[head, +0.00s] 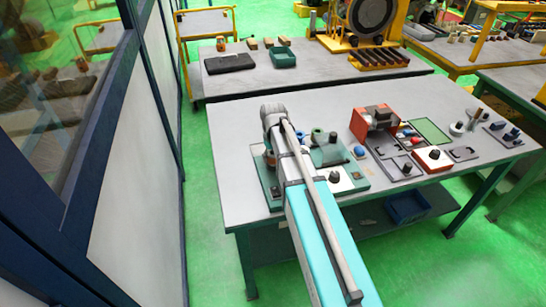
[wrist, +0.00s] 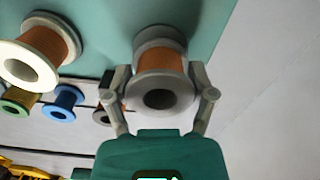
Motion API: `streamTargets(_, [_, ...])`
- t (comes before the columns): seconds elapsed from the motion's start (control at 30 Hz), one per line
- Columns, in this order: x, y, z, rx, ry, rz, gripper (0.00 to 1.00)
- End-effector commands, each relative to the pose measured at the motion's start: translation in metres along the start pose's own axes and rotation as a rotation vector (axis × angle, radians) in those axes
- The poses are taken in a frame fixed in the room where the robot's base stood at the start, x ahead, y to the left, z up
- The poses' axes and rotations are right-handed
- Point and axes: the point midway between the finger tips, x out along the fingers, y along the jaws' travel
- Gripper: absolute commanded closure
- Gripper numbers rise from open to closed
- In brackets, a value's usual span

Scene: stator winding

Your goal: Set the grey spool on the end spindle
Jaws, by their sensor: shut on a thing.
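A grey spool (wrist: 160,62) wound with copper wire is in the middle of the wrist view, its near flange and dark centre hole facing the camera. My gripper (wrist: 160,80) is shut on this spool, one finger on each side. I cannot tell whether a spindle is in its hole, and no bare end spindle can be made out. The spool's far end is close to a teal board (wrist: 105,20); contact is unclear.
A cream spool (wrist: 18,62) with copper wire is left of the grey one. A green spool (wrist: 15,103) and a blue spool (wrist: 62,103) are lower left. In the head view, a red box-shaped device (head: 361,124) stands right of the arm. The table's left part (head: 235,160) is clear.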

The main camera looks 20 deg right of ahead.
Motion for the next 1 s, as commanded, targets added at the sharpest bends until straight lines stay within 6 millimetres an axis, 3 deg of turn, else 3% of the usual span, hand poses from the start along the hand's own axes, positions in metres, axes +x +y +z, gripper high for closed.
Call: streamTargets(1.0, [0.011, 0.0, 0.0, 0.0, 0.0, 0.0, 0.76])
